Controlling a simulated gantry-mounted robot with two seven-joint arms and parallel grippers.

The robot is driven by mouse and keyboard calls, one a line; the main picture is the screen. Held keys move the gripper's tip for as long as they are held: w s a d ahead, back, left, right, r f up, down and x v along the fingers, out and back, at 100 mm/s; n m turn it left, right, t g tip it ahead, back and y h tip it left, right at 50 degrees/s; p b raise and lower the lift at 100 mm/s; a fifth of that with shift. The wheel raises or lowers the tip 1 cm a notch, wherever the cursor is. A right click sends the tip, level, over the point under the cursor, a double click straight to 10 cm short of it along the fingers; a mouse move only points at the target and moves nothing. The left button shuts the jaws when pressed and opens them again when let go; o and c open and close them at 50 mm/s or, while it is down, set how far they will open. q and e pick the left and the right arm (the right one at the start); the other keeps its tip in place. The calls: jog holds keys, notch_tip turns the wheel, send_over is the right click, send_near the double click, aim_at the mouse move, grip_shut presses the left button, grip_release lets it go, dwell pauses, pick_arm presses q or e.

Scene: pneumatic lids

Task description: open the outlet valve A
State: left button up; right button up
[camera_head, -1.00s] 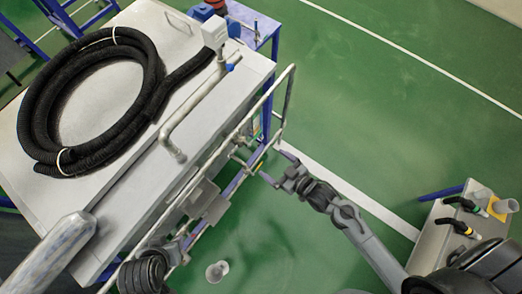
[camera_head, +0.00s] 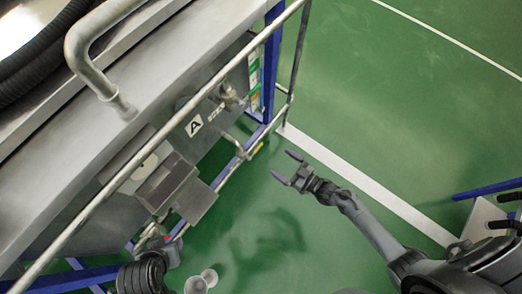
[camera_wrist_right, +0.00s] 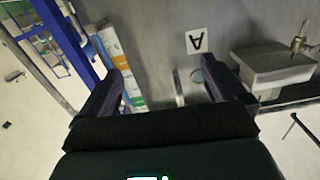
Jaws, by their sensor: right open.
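A white label with the letter A (camera_head: 194,125) is on the grey side wall of the machine. A metal valve fitting (camera_head: 230,97) sticks out near it, and a pipe with a yellow part (camera_head: 257,149) shows lower down. My right gripper (camera_head: 285,166) is open and empty, apart from the machine, right of that pipe. In the right wrist view, the label (camera_wrist_right: 199,40) appears upside down ahead of my open right gripper (camera_wrist_right: 165,65). A short metal bar (camera_wrist_right: 179,88) shows between the fingers. My left gripper (camera_head: 160,241) is low beside the machine; its jaws are unclear.
A blue post (camera_head: 271,60) stands at the corner. Green floor right of it is free.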

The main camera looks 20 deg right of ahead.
notch_tip(320, 180, down, 12)
jog(key=w+d+b, duration=0.2)
jog(key=b, duration=1.5)
send_near(259, 148)
jog(key=b+x, duration=0.4)
jog(key=x, duration=0.3)
jog(key=shift+w+a, duration=0.15)
jog(key=shift+w, duration=0.25)
pick_arm(q)
notch_tip(259, 148, down, 24)
jog(key=shift+d, duration=0.15)
pick_arm(e)
jog(key=shift+w+a+r, duration=0.1)
jog(key=shift+w+a, duration=0.15)
jog(key=shift+w, duration=0.25)
